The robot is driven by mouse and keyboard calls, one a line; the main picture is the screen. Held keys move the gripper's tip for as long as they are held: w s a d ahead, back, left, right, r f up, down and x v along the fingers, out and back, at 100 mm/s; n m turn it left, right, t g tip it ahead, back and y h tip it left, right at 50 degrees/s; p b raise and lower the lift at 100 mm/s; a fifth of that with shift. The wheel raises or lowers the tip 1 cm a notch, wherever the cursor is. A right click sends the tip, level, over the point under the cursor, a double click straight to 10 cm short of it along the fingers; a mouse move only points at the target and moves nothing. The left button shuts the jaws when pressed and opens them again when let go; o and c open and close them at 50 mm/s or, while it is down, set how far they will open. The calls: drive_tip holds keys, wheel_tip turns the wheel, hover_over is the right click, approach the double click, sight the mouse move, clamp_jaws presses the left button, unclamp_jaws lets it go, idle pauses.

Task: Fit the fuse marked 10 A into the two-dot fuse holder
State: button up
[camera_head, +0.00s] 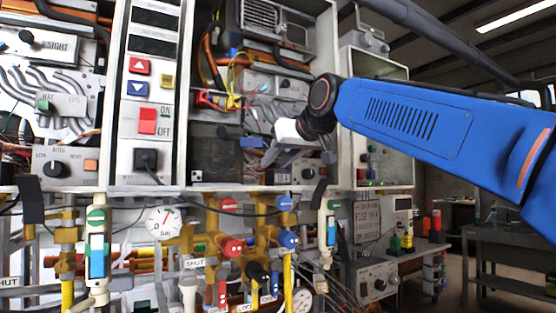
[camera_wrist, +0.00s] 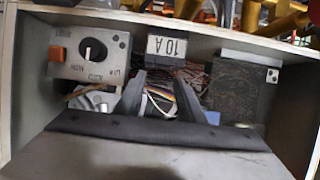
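A pale block marked 10 A (camera_wrist: 167,46), upside down in the wrist view, lies just beyond my fingertips, in front of brown wires. In the head view my gripper (camera_head: 272,155) reaches into the right cabinet bay. A small white tag with two dots (camera_wrist: 272,75) sits at the corner of a dark panel (camera_wrist: 238,88); it also shows in the head view (camera_head: 197,176). Holder contacts are not clear.
A grey box with a black knob and orange button (camera_wrist: 90,55) stands left of the fingers in the wrist view. The bay's walls (camera_wrist: 30,90) and bottom edge are close around. Pipes and valves (camera_head: 235,245) run below the cabinet.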

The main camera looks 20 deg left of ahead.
drive_tip(key=v, duration=1.2)
drive_tip(key=shift+o, duration=0.5)
drive_tip(key=shift+d, duration=0.1)
